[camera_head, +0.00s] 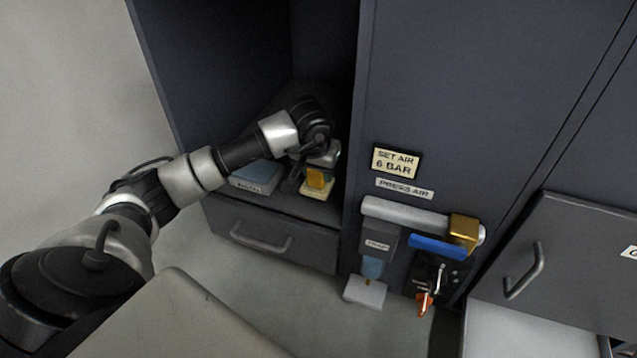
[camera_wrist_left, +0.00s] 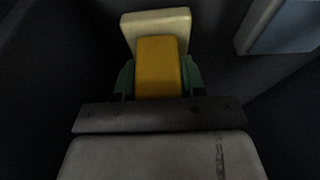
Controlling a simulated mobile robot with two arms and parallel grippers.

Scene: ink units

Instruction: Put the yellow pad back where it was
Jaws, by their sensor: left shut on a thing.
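The yellow pad (camera_head: 317,178) is in the open bay of the dark cabinet. My left gripper (camera_head: 316,172) reaches into that bay from above and is shut on the pad. In the left wrist view the yellow pad (camera_wrist_left: 158,66) sits between the two green fingertips (camera_wrist_left: 158,78). A cream block (camera_head: 318,192) is just below the pad in the head view. It shows behind the pad in the wrist view (camera_wrist_left: 155,21). I cannot tell whether pad and block touch. My right gripper is in neither view.
A blue box (camera_head: 258,175) with a label lies left of the pad on the bay's floor. The bay's right wall (camera_head: 352,150) is close to my gripper. A drawer (camera_head: 265,238) is below.

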